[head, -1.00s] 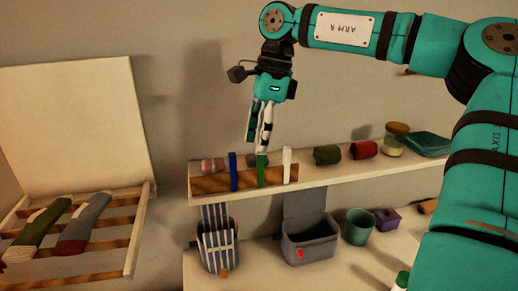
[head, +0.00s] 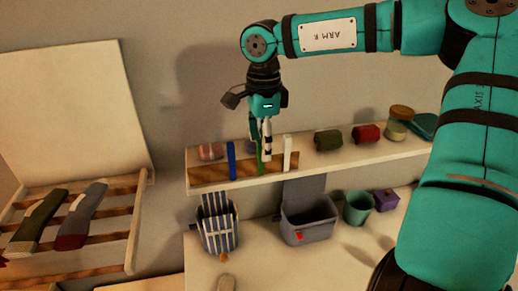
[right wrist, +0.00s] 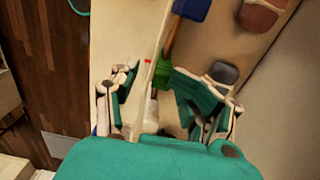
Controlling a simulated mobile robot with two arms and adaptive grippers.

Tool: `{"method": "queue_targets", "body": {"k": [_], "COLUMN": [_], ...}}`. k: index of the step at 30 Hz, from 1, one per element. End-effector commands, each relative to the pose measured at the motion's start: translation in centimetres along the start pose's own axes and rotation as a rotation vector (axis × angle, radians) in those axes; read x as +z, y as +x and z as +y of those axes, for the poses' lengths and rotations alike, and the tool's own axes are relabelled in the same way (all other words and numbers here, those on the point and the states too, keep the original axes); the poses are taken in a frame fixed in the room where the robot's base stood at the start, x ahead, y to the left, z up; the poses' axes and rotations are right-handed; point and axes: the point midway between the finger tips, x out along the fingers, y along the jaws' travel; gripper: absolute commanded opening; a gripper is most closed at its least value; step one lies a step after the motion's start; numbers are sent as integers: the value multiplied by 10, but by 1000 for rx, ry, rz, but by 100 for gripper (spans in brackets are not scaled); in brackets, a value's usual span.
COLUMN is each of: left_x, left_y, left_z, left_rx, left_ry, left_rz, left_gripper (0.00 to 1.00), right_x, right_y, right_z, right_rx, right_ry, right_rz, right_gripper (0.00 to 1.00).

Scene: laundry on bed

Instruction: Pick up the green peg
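The green peg (head: 259,163) stands upright in the wooden rack (head: 208,173) on the upper shelf, between a blue peg (head: 231,160) and a white peg (head: 287,154). My right gripper (head: 262,146) points down over the green peg, its fingers reaching the upper part and partly hiding it. In the right wrist view the fingers stand apart, with the green peg (right wrist: 161,76) showing in the gap between them. Contact cannot be made out. The blue peg (right wrist: 192,8) shows at the top of that view. My left gripper is not in view.
On the upper shelf (head: 350,154) are a pink roll (head: 210,151), a dark green roll (head: 328,140), a red roll (head: 367,133) and a jar (head: 397,128). Below stand a striped bin (head: 217,232), a grey bin (head: 308,222) and a green cup (head: 358,207).

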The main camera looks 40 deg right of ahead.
Motion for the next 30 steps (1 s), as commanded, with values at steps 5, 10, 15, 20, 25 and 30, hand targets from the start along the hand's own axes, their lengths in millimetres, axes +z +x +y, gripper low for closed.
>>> {"method": "queue_targets", "body": {"k": [5, 10, 15, 20, 25, 30], "left_x": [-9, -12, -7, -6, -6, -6], "left_y": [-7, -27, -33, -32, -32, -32], "left_z": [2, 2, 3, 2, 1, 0], "left_rx": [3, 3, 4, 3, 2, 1], "left_ry": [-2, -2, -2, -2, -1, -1], "left_rz": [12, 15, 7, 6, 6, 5], "left_gripper": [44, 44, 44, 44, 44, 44], "right_x": [0, 5, 6, 6, 6, 6], "right_y": [13, 34, 55, 60, 59, 59], "right_z": [1, -4, -5, -6, -6, -5], "right_rx": [12, 16, 9, 6, 6, 7], "right_ry": [0, -1, -1, -1, -1, -1], "right_rz": [7, 8, 5, 3, 3, 3], "right_gripper": [44, 44, 44, 44, 38, 16]}}
